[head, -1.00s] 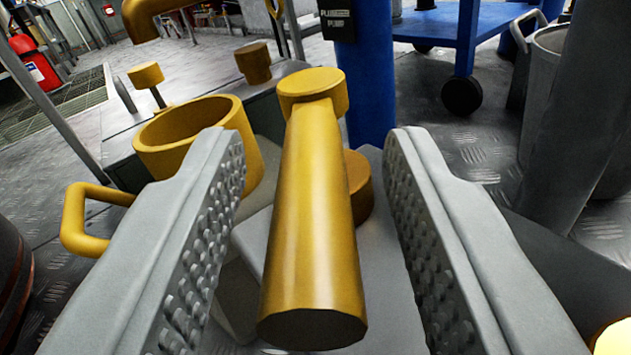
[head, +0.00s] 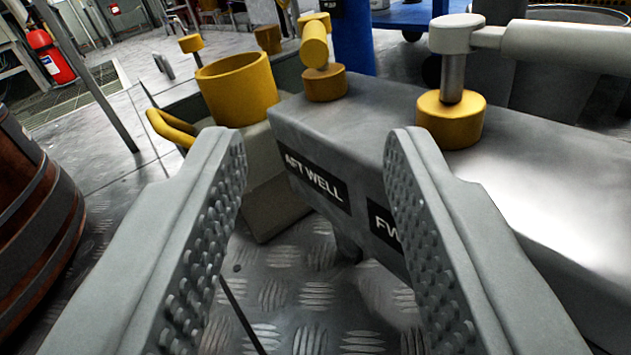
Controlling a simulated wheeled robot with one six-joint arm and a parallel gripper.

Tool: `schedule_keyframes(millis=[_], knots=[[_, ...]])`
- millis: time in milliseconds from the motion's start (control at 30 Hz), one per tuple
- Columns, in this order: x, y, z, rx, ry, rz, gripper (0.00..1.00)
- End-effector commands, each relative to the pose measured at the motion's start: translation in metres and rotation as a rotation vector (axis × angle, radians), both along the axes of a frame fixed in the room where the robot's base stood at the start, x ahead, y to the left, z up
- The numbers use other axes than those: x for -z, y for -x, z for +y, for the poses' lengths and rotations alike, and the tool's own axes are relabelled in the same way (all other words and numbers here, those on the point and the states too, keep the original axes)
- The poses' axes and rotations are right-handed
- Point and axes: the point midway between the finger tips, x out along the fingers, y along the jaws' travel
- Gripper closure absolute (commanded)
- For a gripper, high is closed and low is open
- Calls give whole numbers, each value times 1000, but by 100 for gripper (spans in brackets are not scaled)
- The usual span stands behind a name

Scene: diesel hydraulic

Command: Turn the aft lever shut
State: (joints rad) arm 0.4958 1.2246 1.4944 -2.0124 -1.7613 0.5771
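The yellow aft lever (head: 314,47) stands on a round yellow base (head: 325,84) at the far left end of a grey box (head: 400,110). The lever points roughly toward the camera, so its length is foreshortened. A plate reading "AFT WELL" (head: 317,181) is on the box's front face below it. My gripper (head: 315,150) is open and empty. Its fingers are on this side of the lever, apart from it, with the box's front edge and plate showing between them.
A grey lever (head: 570,48) on a yellow base (head: 450,118) points right on the same box. Its "FW" plate (head: 384,225) is partly hidden by my right finger. A yellow cup (head: 238,90) with a handle is at left. A barrel (head: 35,225) stands at far left.

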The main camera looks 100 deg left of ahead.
Motion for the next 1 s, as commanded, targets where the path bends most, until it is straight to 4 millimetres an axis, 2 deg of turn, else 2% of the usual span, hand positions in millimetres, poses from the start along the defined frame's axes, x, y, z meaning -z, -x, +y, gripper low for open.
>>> schedule_keyframes(millis=[100,367,567,600,667,767,1000], knots=[[0,0,-6,1,0,-1,61],[0,0,-7,1,0,-1,61],[-1,0,-7,1,0,-1,97],[-2,-1,-7,3,2,-3,100],[-6,-4,-6,8,8,-10,100],[-25,-15,-2,34,29,-37,100],[-105,-60,14,161,120,-157,100]])
